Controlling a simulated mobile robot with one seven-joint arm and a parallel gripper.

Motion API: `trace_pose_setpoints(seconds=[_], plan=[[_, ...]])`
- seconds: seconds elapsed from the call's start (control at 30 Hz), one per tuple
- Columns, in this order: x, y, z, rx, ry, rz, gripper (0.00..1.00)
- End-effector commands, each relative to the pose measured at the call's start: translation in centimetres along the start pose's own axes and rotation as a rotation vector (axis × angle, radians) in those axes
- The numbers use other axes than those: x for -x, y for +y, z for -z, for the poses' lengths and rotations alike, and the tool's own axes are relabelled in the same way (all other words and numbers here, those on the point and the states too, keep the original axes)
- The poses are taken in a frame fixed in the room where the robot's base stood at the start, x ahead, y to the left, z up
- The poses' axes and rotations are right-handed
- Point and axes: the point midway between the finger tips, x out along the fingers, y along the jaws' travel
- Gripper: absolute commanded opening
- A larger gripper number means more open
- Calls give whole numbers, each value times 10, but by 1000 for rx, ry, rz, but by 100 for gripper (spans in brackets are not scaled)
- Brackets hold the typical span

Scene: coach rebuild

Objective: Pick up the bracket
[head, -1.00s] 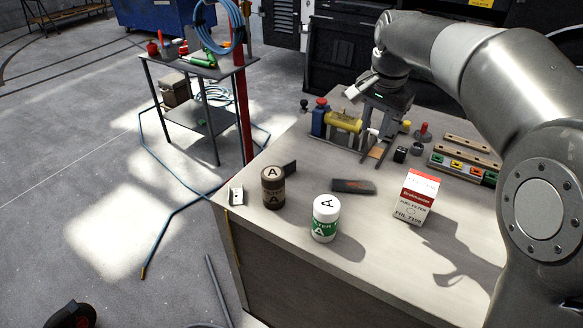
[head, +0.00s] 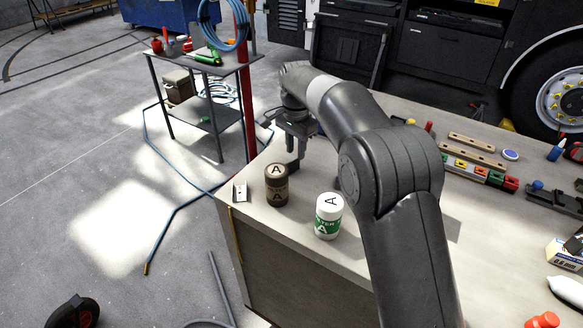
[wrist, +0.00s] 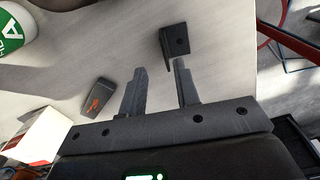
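A dark angled bracket (wrist: 175,41) with a hole in its face lies on the bench top in the wrist view. My gripper (wrist: 160,66) is open and empty, with the bracket just beyond its fingertips, nearer the right finger. I cannot tell whether that finger touches it. In the head view my gripper (head: 294,152) points down behind the brown can (head: 276,186), and its dark fingers and the dark bracket cannot be told apart there. A second, silver angled piece (head: 239,192) stands at the bench's left corner.
A white and green can (head: 328,216) stands right of the brown one. A dark flat item with an orange mark (wrist: 103,92) and a white and red box (wrist: 38,138) lie left in the wrist view. The bench edge is close on the right there.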

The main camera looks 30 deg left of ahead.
Motion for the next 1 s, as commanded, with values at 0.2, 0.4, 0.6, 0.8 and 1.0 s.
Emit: trace_pose_setpoints(seconds=[0.2, 0.4, 0.6, 0.8, 1.0], plan=[[-14, -1, -1, 0, 0, 0, 29], [-39, -6, -4, 0, -1, -1, 29], [-61, -7, -4, 0, 1, 1, 29], [-61, -7, -4, 0, 1, 2, 28], [-61, -7, -4, 0, 1, 2, 12]])
